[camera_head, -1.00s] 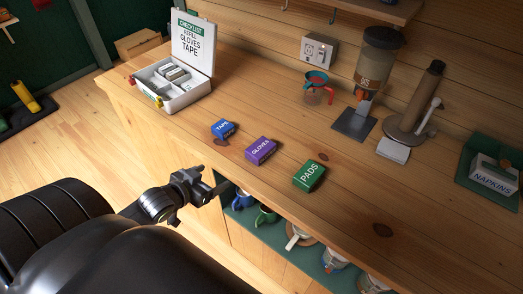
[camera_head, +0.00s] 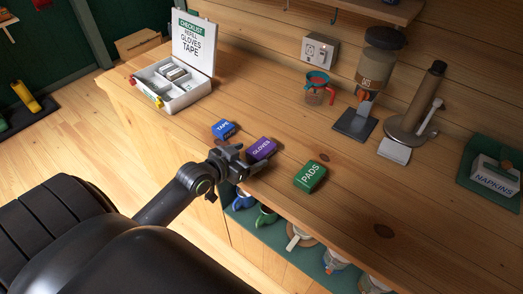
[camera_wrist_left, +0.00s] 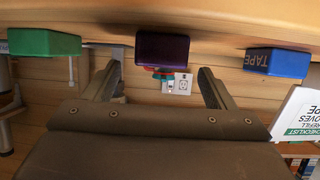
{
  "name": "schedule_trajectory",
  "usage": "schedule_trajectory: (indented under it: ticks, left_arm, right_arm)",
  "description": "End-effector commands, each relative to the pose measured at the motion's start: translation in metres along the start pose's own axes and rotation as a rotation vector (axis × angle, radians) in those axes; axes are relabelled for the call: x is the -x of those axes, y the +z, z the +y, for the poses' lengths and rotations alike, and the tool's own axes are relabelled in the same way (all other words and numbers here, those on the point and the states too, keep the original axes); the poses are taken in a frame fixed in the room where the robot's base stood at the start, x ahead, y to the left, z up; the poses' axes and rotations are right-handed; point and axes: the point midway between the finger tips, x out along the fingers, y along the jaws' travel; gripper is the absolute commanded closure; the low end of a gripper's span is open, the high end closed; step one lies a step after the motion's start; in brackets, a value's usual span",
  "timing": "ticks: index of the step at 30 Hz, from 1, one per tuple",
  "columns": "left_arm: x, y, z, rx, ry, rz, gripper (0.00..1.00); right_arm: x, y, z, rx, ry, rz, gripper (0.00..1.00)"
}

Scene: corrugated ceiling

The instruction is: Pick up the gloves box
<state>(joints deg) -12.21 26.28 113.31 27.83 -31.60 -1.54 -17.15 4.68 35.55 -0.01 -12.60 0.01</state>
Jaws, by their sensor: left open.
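The purple gloves box (camera_head: 262,148) lies on the wooden counter between the blue tape box (camera_head: 223,128) and the green pads box (camera_head: 310,176). My left gripper (camera_head: 243,160) is at the counter's front edge, just in front of the gloves box, and partly overlaps its lower left side in the head view. In the left wrist view the gloves box (camera_wrist_left: 162,48) appears ahead, between the two spread fingers (camera_wrist_left: 160,82). The jaws are open and empty; I cannot tell whether they touch the box. My right gripper is not in view.
The pads box (camera_wrist_left: 44,43) and tape box (camera_wrist_left: 277,63) flank the gloves box closely. An open white checklist case (camera_head: 185,99) stands at the back left. A red-handled jug (camera_head: 318,92) and grinder (camera_head: 374,72) stand behind. Mugs (camera_head: 265,215) sit on a shelf below the counter.

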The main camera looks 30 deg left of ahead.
Motion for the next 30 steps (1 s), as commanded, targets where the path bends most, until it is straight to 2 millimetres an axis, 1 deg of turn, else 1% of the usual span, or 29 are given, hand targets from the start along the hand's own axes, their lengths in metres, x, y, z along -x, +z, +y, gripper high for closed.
schedule_trajectory:
  ticks: [1,8,13,18,22,28,29,30]
  left_arm:
    - [-0.005,-0.001,0.0,0.001,0.0,0.001,0.22]
    - [-0.017,-0.003,0.0,0.0,0.0,0.0,0.22]
    - [-0.039,-0.01,0.0,0.003,0.001,0.001,0.22]
    - [-0.058,-0.007,0.0,0.001,0.0,0.0,0.22]
    - [-0.063,-0.007,0.0,0.0,0.0,0.0,0.22]
    - [-0.063,-0.006,0.0,-0.001,0.0,0.0,0.22]
    - [-0.063,-0.006,0.0,-0.001,0.0,0.0,0.24]
    - [-0.063,-0.006,0.0,-0.001,0.0,0.0,0.3]
  right_arm:
    - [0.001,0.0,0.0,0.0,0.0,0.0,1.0]
    - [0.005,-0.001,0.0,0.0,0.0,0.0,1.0]
    - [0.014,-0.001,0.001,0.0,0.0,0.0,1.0]
    - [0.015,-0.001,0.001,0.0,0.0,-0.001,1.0]
    - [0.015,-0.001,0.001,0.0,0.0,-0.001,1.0]
    - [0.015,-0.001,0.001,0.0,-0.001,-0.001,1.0]
    - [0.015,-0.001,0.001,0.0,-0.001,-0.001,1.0]
    - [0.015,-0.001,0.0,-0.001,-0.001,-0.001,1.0]
